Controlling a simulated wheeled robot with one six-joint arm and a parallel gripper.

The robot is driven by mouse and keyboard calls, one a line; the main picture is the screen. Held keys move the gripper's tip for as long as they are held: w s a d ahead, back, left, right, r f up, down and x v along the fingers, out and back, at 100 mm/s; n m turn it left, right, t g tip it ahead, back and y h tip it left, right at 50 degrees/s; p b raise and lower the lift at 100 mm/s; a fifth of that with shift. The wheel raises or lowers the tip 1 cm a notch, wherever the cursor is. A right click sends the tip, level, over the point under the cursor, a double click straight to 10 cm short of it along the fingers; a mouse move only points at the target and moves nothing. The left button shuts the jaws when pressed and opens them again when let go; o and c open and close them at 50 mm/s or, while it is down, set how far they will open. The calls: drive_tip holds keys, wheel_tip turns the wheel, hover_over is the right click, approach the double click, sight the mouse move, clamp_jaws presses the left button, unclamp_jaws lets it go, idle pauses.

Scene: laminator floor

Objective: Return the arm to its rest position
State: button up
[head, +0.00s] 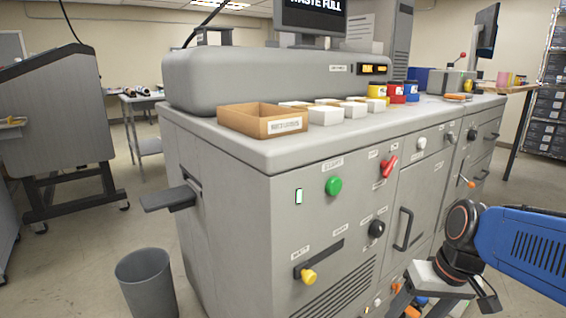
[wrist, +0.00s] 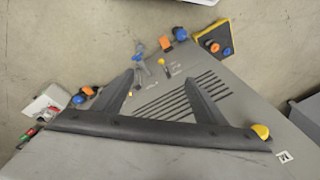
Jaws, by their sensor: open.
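My gripper (wrist: 159,77) shows in the wrist view as a dark cross-bar with two dark fingers. The fingers are spread apart with nothing between them. They are in front of the grey machine's panel, near its vent slots (wrist: 190,100); I cannot tell how far off it they are. In the head view my blue arm reaches in from the right edge and bends down at a dark joint with an orange ring, in front of the grey machine (head: 230,210). The gripper cannot be made out clearly there.
The machine's front carries a green button (head: 333,185), a red switch (head: 389,166), a yellow knob (head: 308,277) and a door handle (head: 403,229). A cardboard tray (head: 262,120) sits on top. A grey bin (head: 147,284) stands at the left, with bare floor beyond it.

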drive_tip(key=s+d+r+t+h, duration=0.1)
drive_tip(key=s+r+t+h, duration=0.1)
drive_tip(key=s, duration=0.3)
drive_tip(key=shift+s+r+t, duration=0.15)
drive_tip(key=shift+r+t, duration=0.2)
drive_tip(key=shift+t, duration=0.15)
drive_tip(key=shift+d, duration=0.1)
drive_tip(key=shift+c, duration=0.3)
idle(1.2)
